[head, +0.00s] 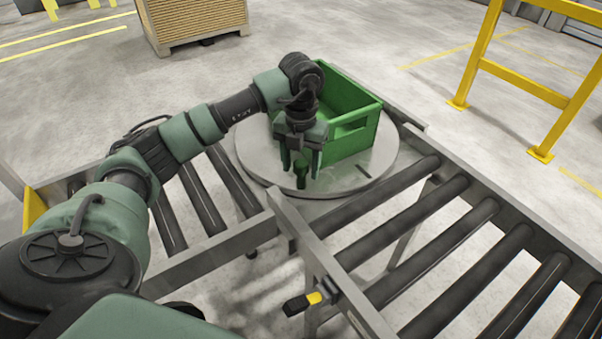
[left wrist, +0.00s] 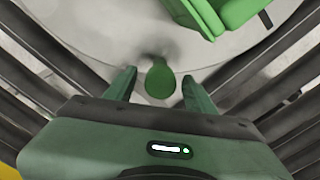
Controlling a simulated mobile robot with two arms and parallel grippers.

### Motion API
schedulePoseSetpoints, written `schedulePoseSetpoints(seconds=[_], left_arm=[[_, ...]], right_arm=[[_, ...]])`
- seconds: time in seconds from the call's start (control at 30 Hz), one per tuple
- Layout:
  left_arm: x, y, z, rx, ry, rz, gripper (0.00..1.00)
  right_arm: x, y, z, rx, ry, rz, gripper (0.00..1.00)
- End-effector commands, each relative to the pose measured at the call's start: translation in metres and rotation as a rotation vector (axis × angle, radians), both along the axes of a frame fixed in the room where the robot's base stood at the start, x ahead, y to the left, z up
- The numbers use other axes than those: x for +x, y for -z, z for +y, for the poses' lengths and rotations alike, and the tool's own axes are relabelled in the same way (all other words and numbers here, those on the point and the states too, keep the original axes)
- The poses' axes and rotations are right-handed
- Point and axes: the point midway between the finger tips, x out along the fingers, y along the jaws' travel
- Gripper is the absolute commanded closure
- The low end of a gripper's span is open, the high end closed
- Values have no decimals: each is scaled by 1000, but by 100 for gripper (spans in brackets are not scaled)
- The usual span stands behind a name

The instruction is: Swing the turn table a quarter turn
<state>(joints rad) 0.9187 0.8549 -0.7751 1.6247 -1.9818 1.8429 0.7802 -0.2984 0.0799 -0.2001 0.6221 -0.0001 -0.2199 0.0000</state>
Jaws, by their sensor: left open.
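The turn table (head: 380,165) is a round grey metal disc between two roller conveyors; its surface also shows in the left wrist view (left wrist: 110,35). A green crate (head: 352,122) stands on it, and a corner of the crate shows at the top of the left wrist view (left wrist: 235,12). A green knob (head: 302,172) stands up near the disc's front edge. My left gripper (head: 302,165) points down over the knob with its fingers apart. In the left wrist view the knob (left wrist: 160,80) lies between the two fingertips, with gaps on both sides. My right gripper is out of view.
Roller conveyors run off to the left (head: 205,195) and right (head: 455,230) of the disc. A black and yellow handle (head: 305,302) sticks out from the right conveyor's frame. A yellow rail (head: 520,85) stands at right, and a stacked pallet load (head: 195,22) stands behind.

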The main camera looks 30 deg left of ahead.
Motion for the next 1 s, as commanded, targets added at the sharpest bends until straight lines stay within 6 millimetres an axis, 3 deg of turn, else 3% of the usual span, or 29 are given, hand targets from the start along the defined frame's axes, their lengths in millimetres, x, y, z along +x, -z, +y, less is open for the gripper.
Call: schedulePoseSetpoints(seconds=[0.23,0.57,0.77,1.0], left_arm=[[0,29,0,0,-1,2,45],[0,35,0,0,0,-1,45],[0,35,0,0,0,-1,98],[0,34,0,0,0,0,100]], right_arm=[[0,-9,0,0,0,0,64],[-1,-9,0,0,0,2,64],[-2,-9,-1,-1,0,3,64],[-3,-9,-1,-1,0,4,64]])
